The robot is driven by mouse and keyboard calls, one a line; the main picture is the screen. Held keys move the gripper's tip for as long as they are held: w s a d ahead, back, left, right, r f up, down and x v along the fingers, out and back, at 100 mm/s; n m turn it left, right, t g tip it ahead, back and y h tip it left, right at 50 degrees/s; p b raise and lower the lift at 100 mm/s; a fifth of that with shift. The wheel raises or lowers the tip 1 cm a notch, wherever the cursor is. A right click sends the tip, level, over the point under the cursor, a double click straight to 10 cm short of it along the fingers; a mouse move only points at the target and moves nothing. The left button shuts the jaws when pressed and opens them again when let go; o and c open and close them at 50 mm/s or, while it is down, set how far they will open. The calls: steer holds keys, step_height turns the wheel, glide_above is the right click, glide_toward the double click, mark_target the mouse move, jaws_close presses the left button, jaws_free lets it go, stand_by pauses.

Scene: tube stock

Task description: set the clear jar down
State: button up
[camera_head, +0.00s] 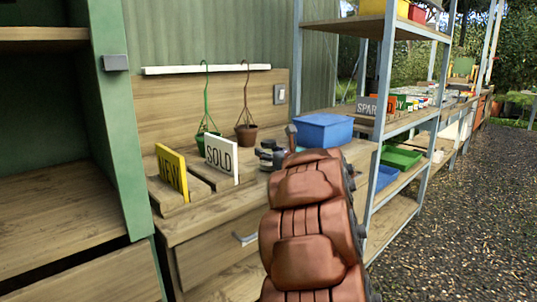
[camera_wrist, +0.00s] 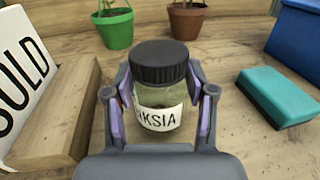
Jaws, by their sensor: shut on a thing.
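The clear jar (camera_wrist: 158,97) has a black ribbed lid and a white label reading "KSIA" where it shows. It is upright between the fingers of my gripper (camera_wrist: 160,92), which is shut on its sides. The jar's lower part is hidden by the gripper. It is over the wooden bench top, and I cannot tell whether its base touches the wood. In the head view my arm hides most of the gripper, and only small dark parts (camera_head: 268,154) show beyond it.
A wooden block holding the SOLD sign (camera_wrist: 15,72) is close on the left. A teal block (camera_wrist: 275,95) lies to the right, near a blue bin (camera_head: 323,131). A green pot (camera_wrist: 115,28) and a brown pot (camera_wrist: 186,20) are behind. Bare wood separates them.

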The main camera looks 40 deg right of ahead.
steer(key=shift+f, duration=0.2)
steer(key=o, duration=1.3)
steer(key=shift+s+r, duration=0.1)
steer(key=shift+r, duration=0.15)
steer(key=v, duration=1.2)
steer(key=shift+p, duration=0.4)
